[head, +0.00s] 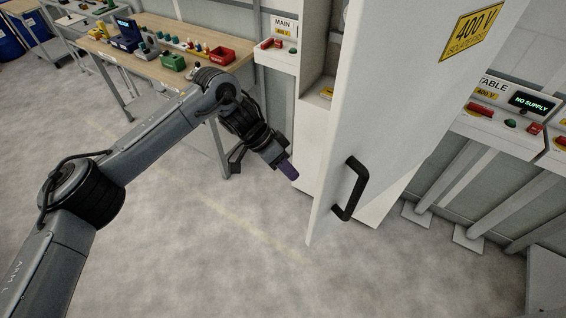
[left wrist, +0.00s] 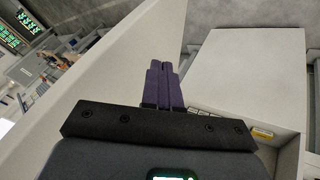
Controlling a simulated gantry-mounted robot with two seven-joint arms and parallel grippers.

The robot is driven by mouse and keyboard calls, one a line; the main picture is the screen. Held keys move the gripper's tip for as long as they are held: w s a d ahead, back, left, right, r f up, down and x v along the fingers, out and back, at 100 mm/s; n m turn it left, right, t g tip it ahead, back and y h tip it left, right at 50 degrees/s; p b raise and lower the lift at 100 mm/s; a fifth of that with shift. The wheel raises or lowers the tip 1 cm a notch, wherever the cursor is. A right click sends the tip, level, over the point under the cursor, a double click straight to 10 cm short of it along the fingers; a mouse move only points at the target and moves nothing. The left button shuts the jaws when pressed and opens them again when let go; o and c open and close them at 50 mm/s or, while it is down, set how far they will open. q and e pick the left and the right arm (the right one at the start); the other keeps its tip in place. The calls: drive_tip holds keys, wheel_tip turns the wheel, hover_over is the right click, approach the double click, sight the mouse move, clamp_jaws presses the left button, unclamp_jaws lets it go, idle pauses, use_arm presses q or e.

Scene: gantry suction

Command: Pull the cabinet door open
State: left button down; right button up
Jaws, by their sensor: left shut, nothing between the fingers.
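The white cabinet door (head: 390,110) stands swung out from the cabinet (head: 312,125). Its outer face carries a black bar handle (head: 349,190) and a yellow 400 V sign. My left gripper (head: 289,170) has purple fingers and is left of the door's free edge, on the inner side, apart from the handle. In the left wrist view the gripper's fingers (left wrist: 163,84) are together with nothing between them. A large pale panel, seemingly the door (left wrist: 120,60), lies to their left there. The handle does not show in that view. My right gripper is not in view.
A workbench (head: 160,68) with red and green bins stands at the back left. A MAIN switch box (head: 283,45) is beside the cabinet, and a TABLE switch box (head: 500,120) is right of the door. The grey floor (head: 200,260) in front is clear.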

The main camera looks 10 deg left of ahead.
use_arm(q)
drive_tip(key=s+d+f+p, duration=0.2)
drive_tip(key=s+d+f, duration=0.1)
drive_tip(key=d, duration=0.3)
drive_tip(key=shift+f, duration=0.55)
